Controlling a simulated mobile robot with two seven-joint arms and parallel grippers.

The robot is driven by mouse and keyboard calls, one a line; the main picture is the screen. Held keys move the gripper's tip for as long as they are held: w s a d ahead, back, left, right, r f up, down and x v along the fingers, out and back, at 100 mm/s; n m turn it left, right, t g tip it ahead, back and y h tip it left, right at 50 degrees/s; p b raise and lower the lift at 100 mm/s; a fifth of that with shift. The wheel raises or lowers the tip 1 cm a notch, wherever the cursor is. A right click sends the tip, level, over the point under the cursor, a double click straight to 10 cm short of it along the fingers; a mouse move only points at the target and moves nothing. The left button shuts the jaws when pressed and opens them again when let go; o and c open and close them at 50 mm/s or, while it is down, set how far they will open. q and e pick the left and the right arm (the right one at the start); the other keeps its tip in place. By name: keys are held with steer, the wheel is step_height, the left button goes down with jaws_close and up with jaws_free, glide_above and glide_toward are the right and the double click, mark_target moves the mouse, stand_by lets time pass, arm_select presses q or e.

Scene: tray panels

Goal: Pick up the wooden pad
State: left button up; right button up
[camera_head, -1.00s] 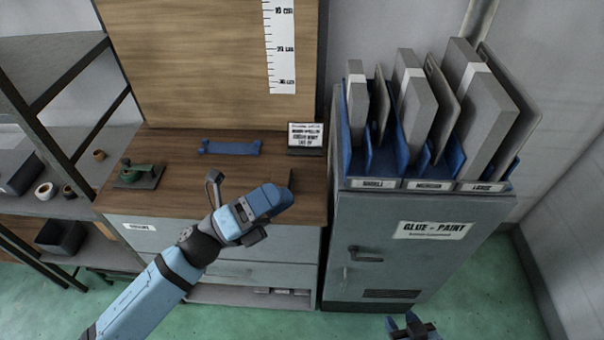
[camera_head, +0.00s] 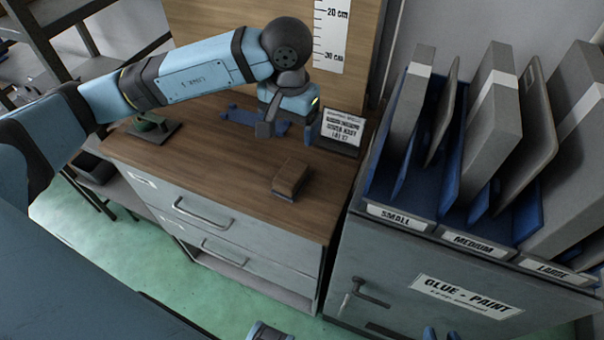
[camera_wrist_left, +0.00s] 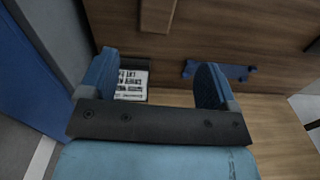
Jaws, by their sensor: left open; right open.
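The wooden pad (camera_head: 291,176), a small brown block with a dark bluish lower layer, lies on the wooden cabinet top near its front right in the head view. In the left wrist view it shows at the top edge (camera_wrist_left: 157,14), partly cut off. My left gripper (camera_head: 289,126) is open and empty, behind the pad near the small sign, apart from the pad. In the left wrist view its two blue fingers (camera_wrist_left: 157,82) are spread with nothing between them. My right gripper (camera_head: 441,333) barely shows its blue tips at the bottom edge of the head view.
A printed sign (camera_head: 337,128) stands behind the pad, beside my left gripper. A blue bracket (camera_head: 240,116) and a green tool on a dark base (camera_head: 153,127) lie further left. A rack of grey panels (camera_head: 490,120) rises at right. The cabinet top (camera_head: 215,165) left of the pad is clear.

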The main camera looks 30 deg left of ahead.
arm_select(q)
glide_above(294, 168)
steer(key=f, duration=0.6)
steer(key=shift+s+a+f, duration=0.15)
steer(key=shift+a+f, duration=0.15)
steer(key=shift+f, duration=0.35)
steer(key=f, duration=0.1)
steer(key=f+p, duration=0.1)
steer(key=f, duration=0.2)
steer(key=shift+d+f, duration=0.3)
steer(key=shift+f, duration=0.6)
steer(key=c, duration=1)
steer(key=shift+c, duration=0.2)
arm_select(e)
steer(key=shift+s+r, duration=0.25)
steer(key=shift+s, duration=0.05)
arm_select(q)
steer(key=shift+r, duration=0.1)
step_height(294, 168, up, 20)
steer(key=shift+b, duration=0.45)
arm_select(e)
steer(key=shift+f, duration=0.4)
